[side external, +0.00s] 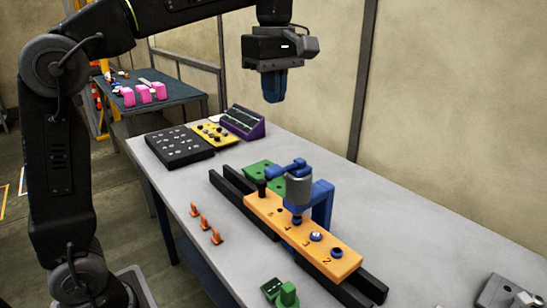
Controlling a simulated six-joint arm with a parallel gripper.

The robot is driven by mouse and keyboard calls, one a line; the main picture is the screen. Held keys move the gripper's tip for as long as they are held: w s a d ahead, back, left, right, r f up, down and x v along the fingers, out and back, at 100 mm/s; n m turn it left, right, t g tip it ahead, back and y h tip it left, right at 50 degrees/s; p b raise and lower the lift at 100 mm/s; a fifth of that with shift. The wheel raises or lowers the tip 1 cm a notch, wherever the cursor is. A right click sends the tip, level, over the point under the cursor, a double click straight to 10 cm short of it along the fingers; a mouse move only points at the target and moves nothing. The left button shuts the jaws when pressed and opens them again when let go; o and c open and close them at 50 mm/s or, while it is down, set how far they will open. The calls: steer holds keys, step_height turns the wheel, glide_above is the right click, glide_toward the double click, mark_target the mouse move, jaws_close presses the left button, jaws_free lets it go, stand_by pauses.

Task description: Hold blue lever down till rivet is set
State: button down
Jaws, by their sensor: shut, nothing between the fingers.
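A blue lever (287,167) sits on top of the grey cylinder (299,188) of a riveting press with a blue frame (324,203). The press stands over an orange bar (300,240) with numbered holes; 2, 3 and 4 can be made out. The bar rests across two black rails (233,186). Rivets with round heads show at the holes, one silver (316,236) near the 3. My gripper (274,100) hangs above and behind the lever, pointing down, well clear of it. Its blue fingers are shut and empty.
Green plates (262,170) lie behind the press, and a green block (287,294) stands at the front. A black tray (177,147), a yellow box (213,134) and a purple rack (243,122) stand at the back. The right side of the grey table is mostly clear.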

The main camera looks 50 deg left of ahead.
mark_target(269, 171)
step_height(269, 171, down, 14)
steer(key=shift+r, duration=0.2)
steer(key=shift+s, duration=0.1)
stand_by(0.4)
steer(key=shift+s+f+t, duration=0.2)
steer(key=shift+f+t, duration=0.4)
steer(key=shift+t, duration=0.15)
steer(key=shift+s+f+t, duration=0.15)
steer(key=shift+f+t, duration=0.4)
steer(key=shift+t, duration=0.2)
steer(key=shift+s+f, duration=0.1)
steer(key=shift+f, duration=0.55)
stand_by(0.4)
steer(key=s+v, duration=0.1)
steer(key=v, duration=1.3)
steer(key=shift+s, duration=0.15)
